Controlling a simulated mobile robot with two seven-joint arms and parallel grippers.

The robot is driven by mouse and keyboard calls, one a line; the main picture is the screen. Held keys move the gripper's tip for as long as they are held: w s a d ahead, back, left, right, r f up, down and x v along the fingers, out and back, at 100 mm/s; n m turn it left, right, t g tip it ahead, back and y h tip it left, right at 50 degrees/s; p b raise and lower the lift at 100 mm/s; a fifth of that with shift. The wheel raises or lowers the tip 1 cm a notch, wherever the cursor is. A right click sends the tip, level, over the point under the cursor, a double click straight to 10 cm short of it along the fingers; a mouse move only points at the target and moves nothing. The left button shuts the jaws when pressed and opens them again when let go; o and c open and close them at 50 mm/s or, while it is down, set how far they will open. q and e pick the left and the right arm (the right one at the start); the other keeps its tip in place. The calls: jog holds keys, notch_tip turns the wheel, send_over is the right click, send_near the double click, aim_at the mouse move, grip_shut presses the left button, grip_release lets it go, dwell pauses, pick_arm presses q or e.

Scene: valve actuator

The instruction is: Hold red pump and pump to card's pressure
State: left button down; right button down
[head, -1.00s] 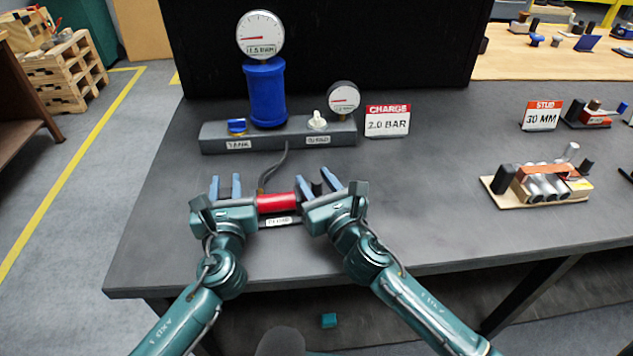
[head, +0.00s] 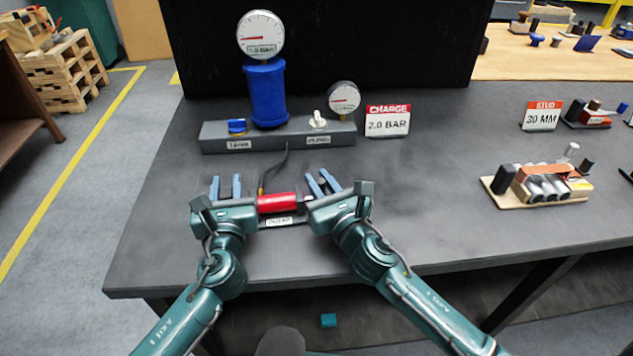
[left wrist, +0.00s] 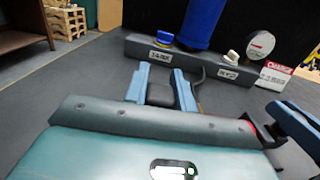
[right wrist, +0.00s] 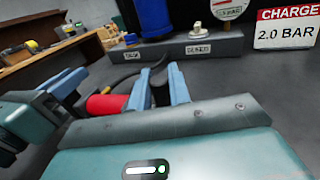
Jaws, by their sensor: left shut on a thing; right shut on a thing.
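The red pump (head: 278,203) lies crosswise on the bench between my two grippers. My left gripper (head: 225,186) is shut on a dark part at its left end, seen between the fingers in the left wrist view (left wrist: 160,93). My right gripper (head: 323,183) is shut on a dark part at its right end, seen between the fingers in the right wrist view (right wrist: 160,90). The large gauge (head: 261,35) tops the blue tank (head: 267,92); its needle points left and its BAR digits are too blurred to read. The CHARGE card (head: 388,120) reads 2.0 BAR.
A dark manifold block (head: 215,138) carries the tank, a blue valve knob (head: 237,127), a white knob (head: 318,120) and a small gauge (head: 343,98). A dark hose (head: 275,170) runs from it towards the pump.

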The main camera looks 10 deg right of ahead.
jog(key=d, duration=0.5)
jog(key=shift+w, duration=0.25)
jog(key=c, duration=1.4)
grip_release()
jog(key=shift+o, duration=0.3)
jog(key=shift+s, duration=0.1)
jog(key=v, duration=1.2)
jog(key=shift+c, duration=0.3)
